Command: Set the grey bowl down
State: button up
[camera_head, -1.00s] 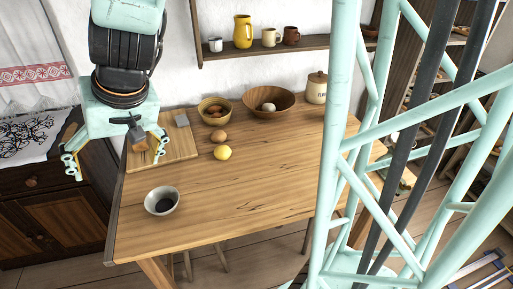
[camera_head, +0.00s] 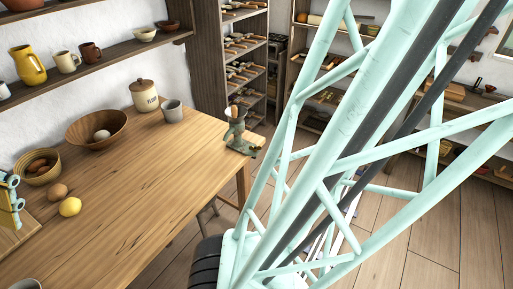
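Only one pale green finger shows. The finger keeps its place relative to the table things, and a second ago both fingers were spread wide with nothing between them.
A flour jar (camera_head: 144,95), grey cup (camera_head: 172,111) and grinder (camera_head: 236,127) stand farther right. The table's front middle is clear.

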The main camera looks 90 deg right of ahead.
jog(key=s+d+r+h, duration=0.1)
jog(key=s+d, duration=0.4)
jog(key=s, duration=0.6)
jog(key=shift+d+r+h, duration=0.25)
jog(key=shift+r+h, duration=0.05)
jog(key=shift+r, duration=0.35)
jog(key=shift+s, duration=0.15)
